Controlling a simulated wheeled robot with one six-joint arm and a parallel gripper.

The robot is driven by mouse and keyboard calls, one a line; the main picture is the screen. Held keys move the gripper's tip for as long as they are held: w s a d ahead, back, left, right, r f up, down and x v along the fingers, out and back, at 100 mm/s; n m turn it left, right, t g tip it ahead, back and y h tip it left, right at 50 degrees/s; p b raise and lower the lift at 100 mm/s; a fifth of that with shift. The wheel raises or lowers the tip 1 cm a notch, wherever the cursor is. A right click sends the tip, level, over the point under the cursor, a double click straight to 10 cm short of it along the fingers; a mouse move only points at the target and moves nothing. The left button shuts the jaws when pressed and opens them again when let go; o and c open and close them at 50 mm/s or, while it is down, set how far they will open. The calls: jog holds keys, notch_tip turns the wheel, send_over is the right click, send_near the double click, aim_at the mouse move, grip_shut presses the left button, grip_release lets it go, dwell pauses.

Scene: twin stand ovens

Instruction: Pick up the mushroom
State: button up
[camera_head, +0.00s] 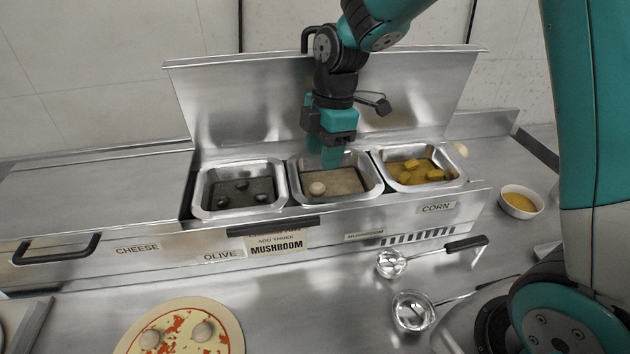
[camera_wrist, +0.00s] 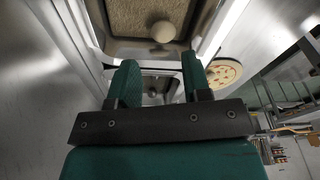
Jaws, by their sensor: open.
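A pale round mushroom (camera_head: 317,188) lies in the middle metal tray (camera_head: 372,190), toward its front left. The mushroom also shows in the wrist view (camera_wrist: 163,31) at the top, beyond my fingertips. My gripper (camera_head: 332,156) points down over the back part of the middle tray, behind the mushroom and apart from it. In the wrist view my two green fingers (camera_wrist: 158,68) stand apart with nothing held between them.
The olive tray (camera_head: 200,200) is left, the corn tray (camera_head: 461,180) right, with a raised lid (camera_head: 240,100) behind. A pizza (camera_head: 190,305) with two mushrooms lies front left. Ladles (camera_head: 392,264) and a small bowl (camera_head: 521,202) stand right.

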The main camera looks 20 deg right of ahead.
aim_at(319, 185)
jog(key=f, duration=0.2)
jog(key=f+p, duration=0.1)
jog(key=f, duration=0.2)
jog(key=a+f, duration=0.1)
jog(key=f, duration=0.1)
jog(key=shift+s+f+p, duration=0.15)
jog(key=shift+s+p, duration=0.15)
jog(key=shift+p, duration=0.05)
jog(key=c, duration=0.5)
jog(key=shift+o, duration=0.2)
